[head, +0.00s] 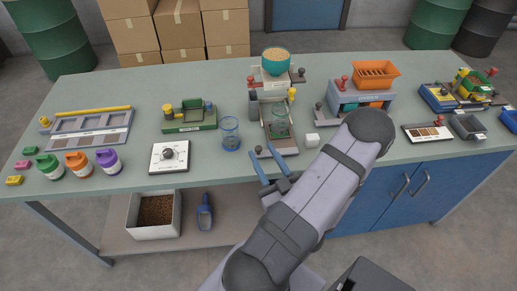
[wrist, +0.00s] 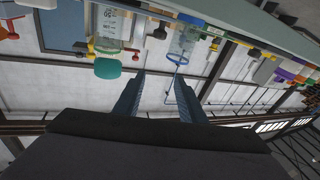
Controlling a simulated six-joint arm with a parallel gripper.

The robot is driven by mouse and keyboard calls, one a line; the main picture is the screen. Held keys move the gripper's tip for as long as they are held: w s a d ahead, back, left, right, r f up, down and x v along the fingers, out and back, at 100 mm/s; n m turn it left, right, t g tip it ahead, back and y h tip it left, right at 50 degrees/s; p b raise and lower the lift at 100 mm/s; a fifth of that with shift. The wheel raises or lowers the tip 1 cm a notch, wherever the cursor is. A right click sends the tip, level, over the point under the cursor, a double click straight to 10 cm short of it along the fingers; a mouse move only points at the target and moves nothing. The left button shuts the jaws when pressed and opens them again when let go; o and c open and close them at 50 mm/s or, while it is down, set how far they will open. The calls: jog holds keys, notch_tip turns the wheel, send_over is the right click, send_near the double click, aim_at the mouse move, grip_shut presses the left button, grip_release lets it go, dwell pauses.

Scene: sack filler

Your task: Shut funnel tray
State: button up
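A central filling station (head: 272,88) stands on the bench with a teal bowl (head: 276,67) of grain on top. A grey tray-like part (head: 283,146) reaches from it toward the bench's front edge. I take this for the funnel tray but cannot be sure. A greenish clear vessel (head: 280,127) stands over that part. In the wrist view my open gripper (wrist: 157,82) points at the bench, which appears upside down; the teal bowl (wrist: 107,68) shows there.
A clear cup with blue rings (head: 230,134) stands left of the tray; it also shows in the wrist view (wrist: 183,42). An orange slotted bin (head: 375,74) tops the station at right.

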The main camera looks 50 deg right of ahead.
aim_at(260, 150)
jog(key=shift+w+d+f+m+g+h+b, duration=0.2)
jog(key=shift+d+f+m+g+b, duration=0.15)
jog(key=shift+f, duration=0.5)
jog(key=shift+w+d+f+m+g+h+b, duration=0.1)
jog(key=shift+w+d+f+m+g+b, duration=0.3)
jog(key=shift+f, duration=0.45)
jog(key=shift+w+d+f+m+g+h+b, duration=0.2)
jog(key=shift+f+m, duration=0.25)
jog(key=shift+f, duration=0.4)
jog(key=p+x, duration=0.1)
jog(key=x, duration=0.2)
jog(key=shift+w+d+r, duration=0.15)
jog(key=shift+d+r, duration=0.05)
jog(key=shift+p+x, duration=0.35)
jog(key=shift+x, duration=0.65)
jog(key=shift+f, duration=0.15)
grip_shut()
